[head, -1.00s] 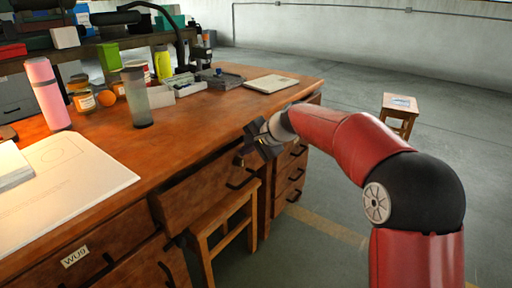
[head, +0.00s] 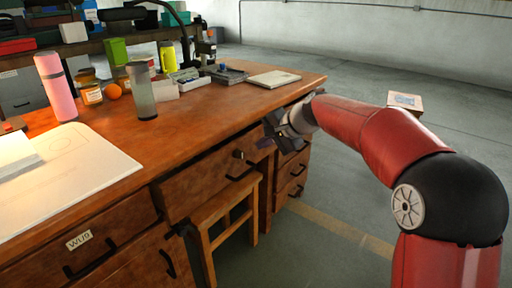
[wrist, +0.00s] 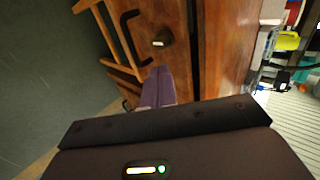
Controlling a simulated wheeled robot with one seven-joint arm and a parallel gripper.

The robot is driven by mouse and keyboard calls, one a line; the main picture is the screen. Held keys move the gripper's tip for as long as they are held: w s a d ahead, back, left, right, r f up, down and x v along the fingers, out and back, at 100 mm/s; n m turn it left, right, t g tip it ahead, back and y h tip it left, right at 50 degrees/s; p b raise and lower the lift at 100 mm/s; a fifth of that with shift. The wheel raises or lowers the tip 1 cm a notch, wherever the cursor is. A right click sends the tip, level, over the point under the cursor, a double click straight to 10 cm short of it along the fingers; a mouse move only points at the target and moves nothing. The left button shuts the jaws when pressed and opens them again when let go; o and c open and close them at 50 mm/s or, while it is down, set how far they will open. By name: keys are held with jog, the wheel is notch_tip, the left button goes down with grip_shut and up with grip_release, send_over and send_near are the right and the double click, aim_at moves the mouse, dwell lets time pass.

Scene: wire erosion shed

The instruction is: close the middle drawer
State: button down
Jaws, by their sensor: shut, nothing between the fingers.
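The middle drawer (head: 205,182) is the wide wooden one under the desk's centre, with a dark handle and a small knob on its front. A dark gap shows above its front, so it appears pulled out a little. It also shows in the wrist view (wrist: 168,58), with the dark handle and knob (wrist: 161,41). My gripper (head: 268,130) is at the desk's front edge, beside the drawer's right end. In the wrist view its fingers (wrist: 158,72) are together and empty, close to the drawer front. I cannot tell whether they touch it.
A wooden stool (head: 226,210) stands under the middle drawer, close to its front. A stack of drawers (head: 291,172) is to the right. The desk top (head: 205,120) holds bottles, jars, a notebook and paper. A second stool (head: 405,100) stands on open floor behind my arm.

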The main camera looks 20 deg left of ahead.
jog(key=v, duration=0.6)
jog(key=m+t+y+b, duration=0.3)
jog(key=m+y+b, duration=0.65)
jog(key=m, duration=0.85)
send_near(241, 141)
jog(key=shift+h, duration=0.85)
jog(key=x, duration=0.2)
jog(key=b+x, duration=0.1)
jog(key=x, duration=0.1)
jog(key=r+x, duration=0.1)
jog(key=x, duration=0.1)
jog(key=shift+a, duration=0.45)
jog(key=shift+s, duration=0.1)
jog(key=p+x, duration=0.1)
jog(key=x, duration=0.3)
jog(key=shift+d+r, duration=0.1)
jog(key=shift+r, duration=0.1)
